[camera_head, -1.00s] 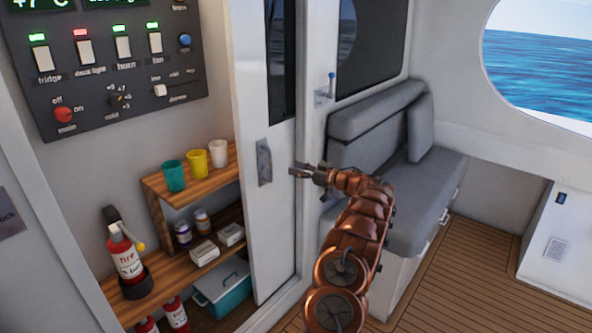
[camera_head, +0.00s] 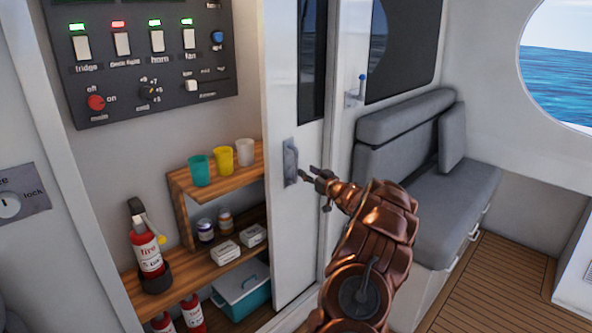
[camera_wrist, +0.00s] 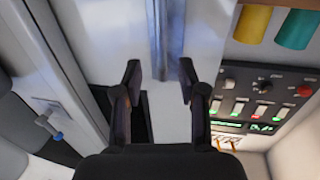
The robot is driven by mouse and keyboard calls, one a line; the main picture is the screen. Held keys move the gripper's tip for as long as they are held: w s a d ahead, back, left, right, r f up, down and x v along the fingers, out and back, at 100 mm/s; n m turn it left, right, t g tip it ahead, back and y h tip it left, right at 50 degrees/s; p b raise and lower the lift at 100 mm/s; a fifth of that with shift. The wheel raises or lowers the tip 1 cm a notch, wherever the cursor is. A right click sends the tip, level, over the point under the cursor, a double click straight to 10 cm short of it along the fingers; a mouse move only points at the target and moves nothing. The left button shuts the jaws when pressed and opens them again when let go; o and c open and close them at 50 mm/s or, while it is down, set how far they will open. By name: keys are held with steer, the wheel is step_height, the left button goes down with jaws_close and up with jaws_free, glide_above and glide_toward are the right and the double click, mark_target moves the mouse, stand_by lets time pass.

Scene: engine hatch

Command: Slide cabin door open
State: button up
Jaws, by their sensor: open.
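The white sliding cabin door (camera_head: 300,225) stands at the centre of the head view, with an open shelf space to its left. Its grey upright handle (camera_head: 290,162) is at mid height. My gripper (camera_head: 311,176) is open and empty, just right of the handle in the head view. In the wrist view my gripper (camera_wrist: 160,78) has its two dark fingers spread. The grey handle (camera_wrist: 163,35) lies ahead, in line with the gap between them. No contact shows, but the exact distance cannot be told.
Wooden shelves (camera_head: 190,270) left of the door hold cups, jars, boxes and a fire extinguisher (camera_head: 146,245). A switch panel (camera_head: 150,60) is above. A grey bench (camera_head: 455,205) is at right, with clear floor (camera_head: 500,285) in front.

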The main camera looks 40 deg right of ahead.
mark_target(297, 166)
steer(key=shift+w+d+p, duration=0.2)
steer(key=shift+w+p, duration=0.35)
steer(key=shift+w, duration=1.4)
steer(key=shift+w+d+p, duration=0.2)
steer(key=shift+w+p, duration=0.3)
steer(key=shift+w, duration=1.45)
jaws_close()
